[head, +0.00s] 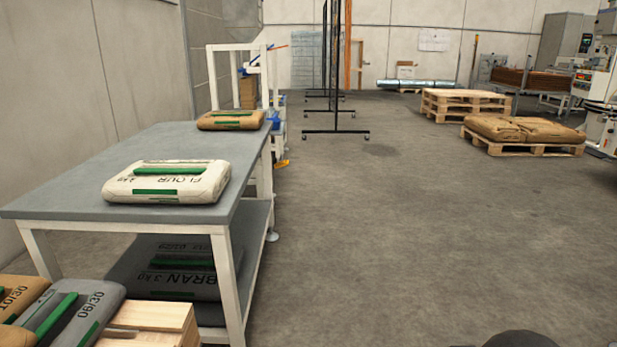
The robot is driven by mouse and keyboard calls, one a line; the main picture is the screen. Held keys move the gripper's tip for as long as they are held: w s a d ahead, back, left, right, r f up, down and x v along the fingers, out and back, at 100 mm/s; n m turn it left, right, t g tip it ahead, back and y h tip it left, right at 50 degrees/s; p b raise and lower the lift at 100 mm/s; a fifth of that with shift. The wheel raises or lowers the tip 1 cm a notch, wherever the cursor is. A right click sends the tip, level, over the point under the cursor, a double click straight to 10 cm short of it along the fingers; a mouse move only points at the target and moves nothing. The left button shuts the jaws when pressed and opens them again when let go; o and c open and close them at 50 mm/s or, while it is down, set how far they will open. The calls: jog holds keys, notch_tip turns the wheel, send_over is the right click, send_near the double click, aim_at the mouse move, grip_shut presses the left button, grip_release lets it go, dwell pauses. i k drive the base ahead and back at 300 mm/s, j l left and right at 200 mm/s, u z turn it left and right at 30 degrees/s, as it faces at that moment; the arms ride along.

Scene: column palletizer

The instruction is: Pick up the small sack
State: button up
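A white sack (167,182) marked FLOUR, with green bands, lies flat near the front right of a grey-topped table (75,183). A smaller-looking brown sack (231,120) with a green band lies at the table's far right corner. A grey sack (178,274) marked BRAN lies on the table's lower shelf. At the bottom left, a grey sack (75,311) marked 06/30 and a brown sack (17,298) marked 10/30 lie beside a wooden crate or pallet. I cannot tell from the picture which one the task calls small. My gripper does not show.
A wooden pallet or crate (155,325) is at the front left, close to the table legs. The floor (400,230) right of the table is clear. Black wheeled frames (335,131) stand behind. A pallet (530,147) with brown sacks stands at the right.

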aim_at(253, 121)
jog(key=i+l, duration=0.1)
jog(key=i, duration=1.45)
jog(key=i+l, duration=0.15)
jog(key=i, duration=0.6)
